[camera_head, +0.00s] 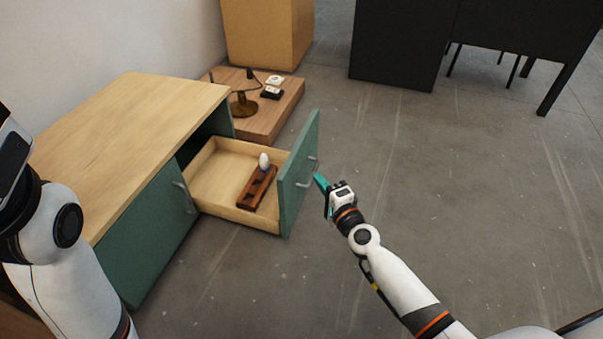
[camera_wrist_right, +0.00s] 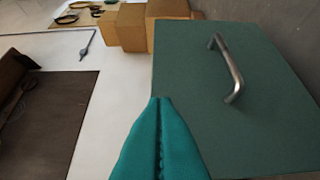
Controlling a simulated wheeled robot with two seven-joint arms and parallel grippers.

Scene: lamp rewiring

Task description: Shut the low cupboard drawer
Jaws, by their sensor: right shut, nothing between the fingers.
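The low cupboard (camera_head: 135,105) has a pale wood top and green fronts. Its drawer (camera_head: 215,170) is pulled well out, with a pale wood inside and a green front panel (camera_head: 299,168). The panel also fills the right of the right wrist view (camera_wrist_right: 265,115), with a metal bar handle (camera_wrist_right: 228,70). My right gripper (camera_head: 318,178) is shut and empty, its teal fingertips close to the outer face of the panel near the handle. In the right wrist view its fingertips (camera_wrist_right: 160,98) overlap the panel's left edge; I cannot tell whether they touch. My left gripper is out of view.
A brown wooden rack (camera_head: 257,188) with a white bulb-like object (camera_head: 263,160) lies in the drawer. Behind, a low wooden platform (camera_head: 285,110) carries a brass lamp base (camera_head: 244,106) and small parts. A black desk (camera_head: 405,45) stands farther back. The floor at right is clear.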

